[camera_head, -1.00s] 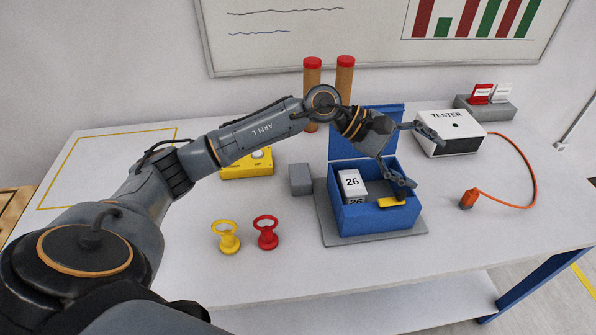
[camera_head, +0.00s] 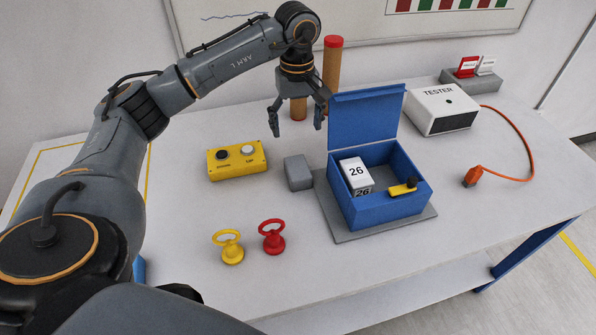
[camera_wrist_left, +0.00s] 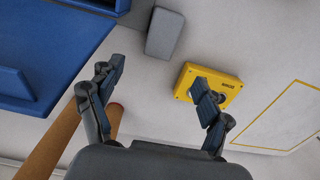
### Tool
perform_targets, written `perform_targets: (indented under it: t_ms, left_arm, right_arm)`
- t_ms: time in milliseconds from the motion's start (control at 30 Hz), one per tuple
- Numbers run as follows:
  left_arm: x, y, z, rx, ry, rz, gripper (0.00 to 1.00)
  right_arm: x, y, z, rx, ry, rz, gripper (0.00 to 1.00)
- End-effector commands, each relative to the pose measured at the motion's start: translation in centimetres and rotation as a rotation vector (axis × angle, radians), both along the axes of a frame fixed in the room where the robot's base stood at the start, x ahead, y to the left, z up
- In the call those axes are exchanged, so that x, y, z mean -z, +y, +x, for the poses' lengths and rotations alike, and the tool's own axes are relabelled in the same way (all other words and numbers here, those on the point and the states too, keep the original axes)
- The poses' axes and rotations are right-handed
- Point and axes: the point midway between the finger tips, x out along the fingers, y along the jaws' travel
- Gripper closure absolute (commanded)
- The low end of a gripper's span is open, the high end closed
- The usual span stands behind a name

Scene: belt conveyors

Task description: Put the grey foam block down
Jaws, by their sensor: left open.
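The grey foam block (camera_head: 298,172) rests on the white table, just left of the blue box's grey base mat. It also shows in the left wrist view (camera_wrist_left: 164,34), near the top middle. My left gripper (camera_head: 297,132) is open and empty, above and behind the block, apart from it. In the left wrist view its two fingers (camera_wrist_left: 155,108) are spread wide with only table between them. My right gripper is not in view.
The open blue box (camera_head: 385,210) holds white pieces marked 26 and a yellow-and-black item. A yellow button box (camera_head: 237,160) stands left of the block. Yellow (camera_head: 229,248) and red (camera_head: 273,238) ring-topped pieces stand in front. Brown red-capped cylinders (camera_head: 332,66) stand behind; the tester (camera_head: 441,110) is right.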

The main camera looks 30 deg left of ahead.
Motion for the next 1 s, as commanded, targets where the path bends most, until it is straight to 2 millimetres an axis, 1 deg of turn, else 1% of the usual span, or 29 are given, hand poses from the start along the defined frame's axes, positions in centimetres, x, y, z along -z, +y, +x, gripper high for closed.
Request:
perform_targets:
  t_ms: [67,167,300,400,567,667,833,900,1000]
  left_arm:
    - [1.0,0.0,-0.1,0.001,0.003,0.000,0.22]
    - [2.9,0.0,-0.2,0.001,0.005,-0.001,0.22]
    - [5.6,-0.1,-0.2,0.001,0.004,-0.002,0.22]
    - [6.9,-0.1,-0.1,0.002,0.003,-0.003,0.22]
    - [8.0,-0.1,-0.1,0.002,0.000,-0.003,0.22]
    - [9.1,-0.2,-0.1,0.001,0.003,-0.003,0.22]
    - [11.8,-0.1,-0.2,0.000,0.002,-0.004,0.22]
    - [12.6,-0.2,-0.1,0.002,0.000,-0.004,0.22]
    - [13.3,-0.1,-0.1,0.002,0.000,-0.003,0.22]
  right_arm:
    - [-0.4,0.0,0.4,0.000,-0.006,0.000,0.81]
    - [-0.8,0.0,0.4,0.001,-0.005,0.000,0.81]
    - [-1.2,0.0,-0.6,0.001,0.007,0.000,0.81]
    - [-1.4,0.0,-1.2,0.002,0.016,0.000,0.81]
    - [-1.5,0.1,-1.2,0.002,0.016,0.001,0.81]
    - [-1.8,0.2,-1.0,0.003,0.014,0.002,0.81]
    - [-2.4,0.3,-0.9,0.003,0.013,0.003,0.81]
    - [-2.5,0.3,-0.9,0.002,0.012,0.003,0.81]
    - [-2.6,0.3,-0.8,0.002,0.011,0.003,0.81]
